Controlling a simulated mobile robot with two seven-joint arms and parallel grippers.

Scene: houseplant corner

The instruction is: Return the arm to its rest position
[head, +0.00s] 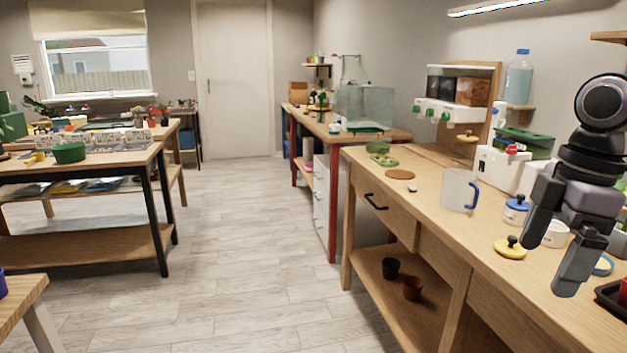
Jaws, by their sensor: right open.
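My right gripper (547,262) hangs from my right arm at the right of the head view. Its two grey fingers point down and left and stand apart, with nothing between them. It appears in front of the right-hand wooden counter (440,205). A yellow lid with a black knob (510,248) shows just left of the fingertips. A white cup (556,234) shows behind the fingers and is partly hidden. My left gripper is not in the view.
On the counter are a clear jug with a blue handle (460,190), a white jar with a blue lid (516,210), a white machine (500,168) and a dark red tray (611,298). Dark pots (390,268) stand on the shelf below. The floor (230,270) between the tables is clear.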

